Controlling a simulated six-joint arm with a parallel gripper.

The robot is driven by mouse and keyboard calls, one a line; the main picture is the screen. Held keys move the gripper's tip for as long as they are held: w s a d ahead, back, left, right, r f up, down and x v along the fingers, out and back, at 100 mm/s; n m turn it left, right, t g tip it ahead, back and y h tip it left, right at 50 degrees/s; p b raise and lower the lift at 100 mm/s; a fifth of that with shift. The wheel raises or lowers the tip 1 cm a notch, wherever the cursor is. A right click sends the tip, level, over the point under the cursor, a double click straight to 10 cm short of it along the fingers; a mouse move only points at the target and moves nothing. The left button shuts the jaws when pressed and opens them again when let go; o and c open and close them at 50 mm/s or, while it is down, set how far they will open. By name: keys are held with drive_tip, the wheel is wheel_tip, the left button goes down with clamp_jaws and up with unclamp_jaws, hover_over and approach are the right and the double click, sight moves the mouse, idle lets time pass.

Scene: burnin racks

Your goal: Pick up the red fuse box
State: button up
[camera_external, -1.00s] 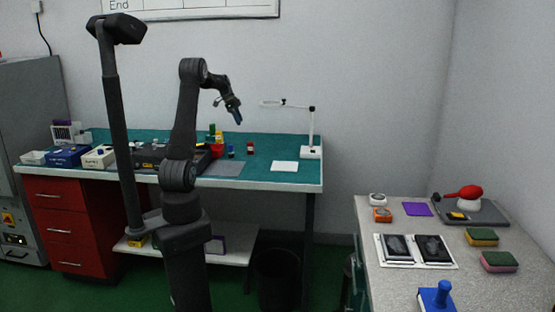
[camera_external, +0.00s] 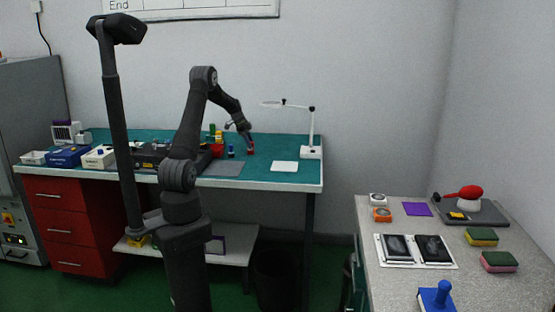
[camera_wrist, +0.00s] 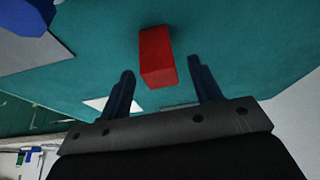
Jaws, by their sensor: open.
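The red fuse box (camera_wrist: 157,58) stands on the green bench mat in the wrist view, just ahead of my gripper (camera_wrist: 160,85) and roughly centred between its two fingers. In the external view the red fuse box (camera_external: 251,151) is small, near the middle of the bench, with my gripper (camera_external: 248,140) right above it. The gripper is open and holds nothing. I cannot tell whether the fingers touch the box.
A blue object (camera_wrist: 22,14) is at the upper left of the wrist view, near a grey mat (camera_wrist: 30,45). A white pad (camera_external: 285,166) and a white lamp stand (camera_external: 311,153) are right of the fuse box. Red and yellow items (camera_external: 216,150) are to its left.

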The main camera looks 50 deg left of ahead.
drive_tip(key=x, duration=0.3)
drive_tip(key=shift+w+f, duration=0.1)
drive_tip(key=shift+f, duration=0.15)
drive_tip(key=c, duration=1.1)
drive_tip(key=shift+o, duration=0.2)
drive_tip(key=shift+r, duration=0.15)
